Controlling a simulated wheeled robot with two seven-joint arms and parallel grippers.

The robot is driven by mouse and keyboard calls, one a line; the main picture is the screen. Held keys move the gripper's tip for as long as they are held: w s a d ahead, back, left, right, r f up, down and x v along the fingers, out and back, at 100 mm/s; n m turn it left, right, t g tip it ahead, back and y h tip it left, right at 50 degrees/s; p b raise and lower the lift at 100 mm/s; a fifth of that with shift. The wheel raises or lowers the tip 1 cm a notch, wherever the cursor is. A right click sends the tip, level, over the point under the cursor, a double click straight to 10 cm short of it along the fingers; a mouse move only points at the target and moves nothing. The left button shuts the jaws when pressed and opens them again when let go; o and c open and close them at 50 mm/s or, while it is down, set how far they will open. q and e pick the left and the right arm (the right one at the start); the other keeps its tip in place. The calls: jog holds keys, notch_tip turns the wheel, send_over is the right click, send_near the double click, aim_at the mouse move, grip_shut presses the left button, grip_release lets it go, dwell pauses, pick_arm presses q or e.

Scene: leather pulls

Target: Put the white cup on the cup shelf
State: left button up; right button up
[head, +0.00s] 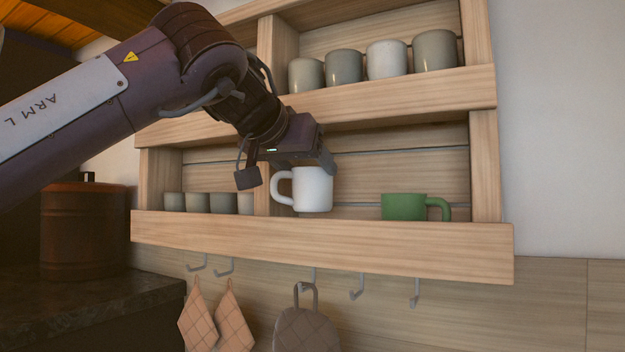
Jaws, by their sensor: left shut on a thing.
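A white cup (313,190) with its handle toward the left is upright at the lower level of the wooden cup shelf (320,243). My left gripper (300,165) comes in from the upper left and is shut on the cup at its rim. A green cup (404,207) stands to the right on the same level, apart from the white cup. My right gripper is not in view.
Several small grey cups (196,202) stand in the lower left compartment, beside a divider. Several cups (387,60) line the upper level. Hooks with pot holders (234,318) hang below. A brown canister (84,232) stands on the dark counter (110,302).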

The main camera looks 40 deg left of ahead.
aim_at(313, 182)
pick_arm(q)
jog(key=x, duration=0.3)
jog(key=shift+w+f+p, duration=0.15)
jog(key=shift+f+p, duration=0.2)
jog(key=shift+f, duration=0.15)
jog(key=shift+w+a+f, duration=0.1)
jog(key=shift+w, duration=0.1)
jog(key=shift+s, duration=0.3)
jog(key=shift+f+b, duration=0.35)
jog(key=shift+b, duration=0.05)
jog(key=o, duration=1.1)
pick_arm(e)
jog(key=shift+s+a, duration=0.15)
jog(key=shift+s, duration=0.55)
pick_arm(q)
jog(key=shift+r, duration=0.1)
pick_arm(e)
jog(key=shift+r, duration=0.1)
